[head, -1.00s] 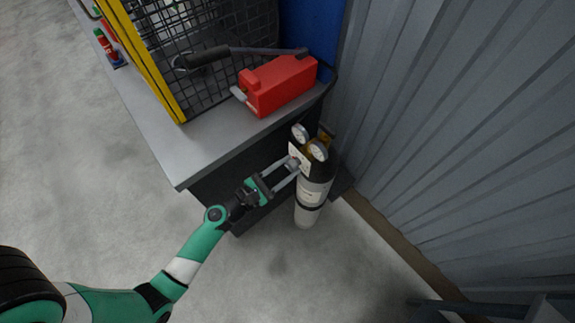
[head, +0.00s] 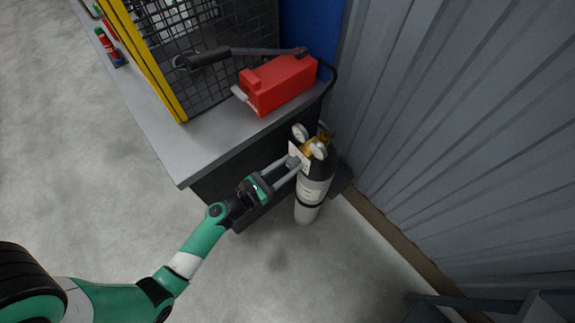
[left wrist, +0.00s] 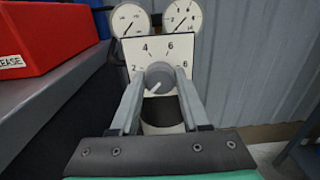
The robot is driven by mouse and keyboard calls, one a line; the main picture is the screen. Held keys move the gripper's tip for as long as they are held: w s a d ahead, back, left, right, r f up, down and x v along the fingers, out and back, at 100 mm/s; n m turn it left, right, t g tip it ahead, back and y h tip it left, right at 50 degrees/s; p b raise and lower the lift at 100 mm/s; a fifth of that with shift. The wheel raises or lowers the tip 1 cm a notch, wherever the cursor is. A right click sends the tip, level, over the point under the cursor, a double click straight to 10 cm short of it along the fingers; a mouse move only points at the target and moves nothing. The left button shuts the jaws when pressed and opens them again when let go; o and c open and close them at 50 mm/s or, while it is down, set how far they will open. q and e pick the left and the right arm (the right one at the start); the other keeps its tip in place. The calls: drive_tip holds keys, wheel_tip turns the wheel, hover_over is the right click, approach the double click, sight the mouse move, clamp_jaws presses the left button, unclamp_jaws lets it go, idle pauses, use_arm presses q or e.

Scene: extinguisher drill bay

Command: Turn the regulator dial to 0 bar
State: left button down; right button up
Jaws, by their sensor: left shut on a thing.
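The regulator dial is a grey round knob (left wrist: 159,77) on a white plate (left wrist: 133,50) marked with numbers such as 2, 4 and 6. A pale pointer line on the knob points to the lower left; the marks there are hidden by a finger. My left gripper (head: 292,165) is shut on the knob, one finger on each side, as the left wrist view (left wrist: 160,84) shows. The plate sits at the top of a grey and black gas cylinder (head: 312,190) standing upright on the floor. My right gripper is not in view.
Two round gauges (left wrist: 130,19) (left wrist: 182,17) stand above the plate. A grey bench (head: 180,150) with a red box (head: 277,84) and black mesh cage is left of the cylinder. A corrugated wall (head: 460,130) rises at right. The floor in front is clear.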

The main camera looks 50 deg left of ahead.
use_arm(q)
drive_tip(key=shift+c, duration=1.9)
unclamp_jaws()
drive_tip(key=s+p, duration=0.1)
drive_tip(key=s, duration=1)
drive_tip(key=shift+s, duration=0.3)
